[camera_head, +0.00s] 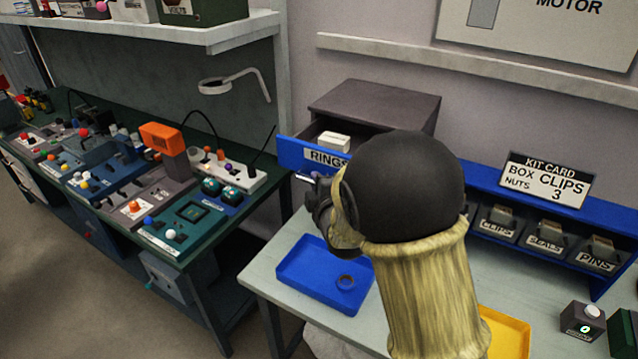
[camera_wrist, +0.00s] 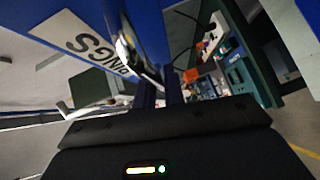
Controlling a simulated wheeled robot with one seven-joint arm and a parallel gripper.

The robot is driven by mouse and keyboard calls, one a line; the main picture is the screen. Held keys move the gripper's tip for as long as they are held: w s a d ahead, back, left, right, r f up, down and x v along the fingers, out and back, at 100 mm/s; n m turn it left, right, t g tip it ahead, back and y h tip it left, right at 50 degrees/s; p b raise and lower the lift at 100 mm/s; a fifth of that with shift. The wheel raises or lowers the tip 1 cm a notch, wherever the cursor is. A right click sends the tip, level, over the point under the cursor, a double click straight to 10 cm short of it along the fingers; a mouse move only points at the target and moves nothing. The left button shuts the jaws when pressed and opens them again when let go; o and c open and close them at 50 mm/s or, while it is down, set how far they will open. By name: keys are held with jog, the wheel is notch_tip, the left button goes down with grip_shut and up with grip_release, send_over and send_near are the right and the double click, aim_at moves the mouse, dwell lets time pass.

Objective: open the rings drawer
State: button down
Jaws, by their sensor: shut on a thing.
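The rings drawer has a blue front (camera_head: 290,153) with a white RINGS label, and stands out from a dark grey cabinet (camera_head: 375,103) in the head view. A white box (camera_head: 333,141) shows inside it. In the wrist view the blue front (camera_wrist: 90,12) and part of the label (camera_wrist: 78,42) are close by. My gripper (camera_head: 308,180) is at the lower part of the drawer front, shut on its metal handle (camera_wrist: 124,48); its fingers (camera_wrist: 160,92) also show in the wrist view. My arm hides the drawer's right side.
A yellow tray (camera_head: 510,335) is partly behind my arm. Clips, seals and pins bins (camera_head: 545,245) stand at right under a kit card (camera_head: 547,180). A cluttered green bench (camera_head: 190,250) is at left.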

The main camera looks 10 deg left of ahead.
jog(key=c, duration=1.5)
grip_release()
jog(key=shift+w, duration=0.1)
jog(key=b+v, duration=0.9)
jog(key=v, duration=0.8)
jog(key=shift+s, duration=0.25)
jog(key=shift+d, duration=0.1)
